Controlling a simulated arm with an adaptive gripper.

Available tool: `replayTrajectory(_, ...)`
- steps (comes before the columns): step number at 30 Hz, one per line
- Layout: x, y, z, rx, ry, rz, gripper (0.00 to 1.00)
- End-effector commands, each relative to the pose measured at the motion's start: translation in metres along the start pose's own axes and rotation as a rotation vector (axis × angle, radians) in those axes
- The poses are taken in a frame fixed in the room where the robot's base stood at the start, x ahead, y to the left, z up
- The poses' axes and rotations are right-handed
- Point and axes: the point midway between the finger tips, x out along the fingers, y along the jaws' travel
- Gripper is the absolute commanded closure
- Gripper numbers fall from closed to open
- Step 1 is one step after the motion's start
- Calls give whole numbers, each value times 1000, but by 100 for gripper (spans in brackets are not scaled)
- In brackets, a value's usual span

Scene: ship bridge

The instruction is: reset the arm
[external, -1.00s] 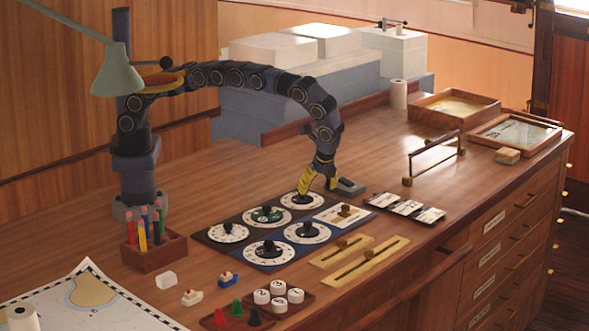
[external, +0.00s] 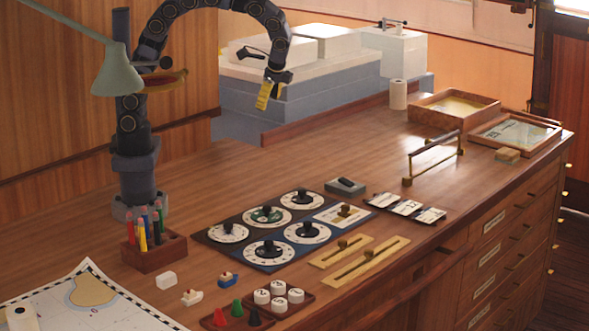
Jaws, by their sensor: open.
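My gripper (external: 266,94) hangs high above the back of the desk, its yellow fingertips pointing down and clear of everything. It is open, with nothing visible between the fingers. My arm arches up behind the green lamp. Below and in front lies the dark dial panel (external: 238,237), with several round white dials with black knobs. A grey box with a black switch (external: 345,187) sits at the panel's back right corner.
A pen holder (external: 153,252) stands near my base. The green lamp (external: 117,70) overhangs the left side. Brass slider plates (external: 361,263), label cards (external: 405,207), a metal rail (external: 433,158) and wooden trays (external: 453,106) lie to the right. The desk's back middle is clear.

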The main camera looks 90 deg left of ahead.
Motion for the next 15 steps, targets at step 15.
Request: replayTrajectory(15, 30, 64, 185, -394, 84, 220, 46)
